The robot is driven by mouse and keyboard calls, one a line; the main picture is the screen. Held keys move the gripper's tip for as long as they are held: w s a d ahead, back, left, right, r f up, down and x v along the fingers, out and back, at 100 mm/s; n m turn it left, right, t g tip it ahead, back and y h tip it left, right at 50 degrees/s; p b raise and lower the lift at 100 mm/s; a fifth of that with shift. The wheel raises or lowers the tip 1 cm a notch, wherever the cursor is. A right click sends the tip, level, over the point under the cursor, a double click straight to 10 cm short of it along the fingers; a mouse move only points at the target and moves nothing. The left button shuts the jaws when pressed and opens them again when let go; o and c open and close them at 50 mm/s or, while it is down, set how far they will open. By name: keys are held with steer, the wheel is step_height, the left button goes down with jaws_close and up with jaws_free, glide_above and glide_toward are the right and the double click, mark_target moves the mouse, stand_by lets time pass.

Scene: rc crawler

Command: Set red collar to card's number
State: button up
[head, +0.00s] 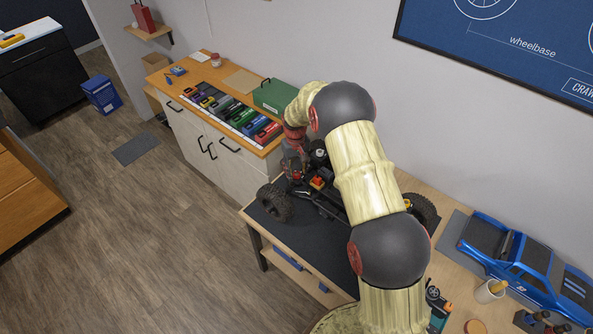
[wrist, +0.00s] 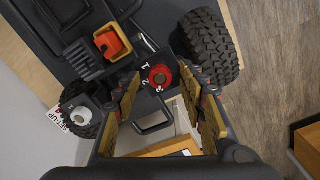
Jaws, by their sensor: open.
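The red collar (wrist: 160,76) sits on the dark crawler chassis (wrist: 85,22). White digits 1, 2 and 3 are marked around it. My gripper (wrist: 159,80) is open in the wrist view, with one fingertip on each side of the collar; I cannot tell whether they touch it. A white card (wrist: 58,122) with "SET-UP" lettering shows at the left, partly hidden by a wheel; its number is not clearly readable. In the head view, the crawler (head: 322,182) stands on the bench, partly hidden by my arm.
A large black tyre (wrist: 209,46) is close to the right finger. An orange-red part in a yellow frame (wrist: 112,41) sits on the chassis. In the head view, a green box (head: 275,96) and a row of coloured blocks (head: 228,110) lie on the cabinet; a blue body shell (head: 520,262) lies right.

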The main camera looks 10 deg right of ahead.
mark_target(296, 173)
step_height(296, 173, up, 12)
steer(key=shift+a, duration=0.15)
stand_by(0.3)
stand_by(0.4)
steer(key=s+r+m+t+b, duration=0.1)
steer(key=s+r+b, duration=0.3)
steer(key=s+b, duration=0.5)
steer(key=s+r+m+t+b, duration=0.1)
steer(key=s+r+t+b, duration=0.2)
steer(key=s, duration=2.9)
steer(key=t+b, duration=0.1)
steer(key=b, duration=0.4)
steer(key=shift+d+r+t+b, duration=0.25)
steer(key=shift+r+t+b, duration=0.05)
steer(key=shift+r+b, duration=0.1)
steer(key=shift+w, duration=0.1)
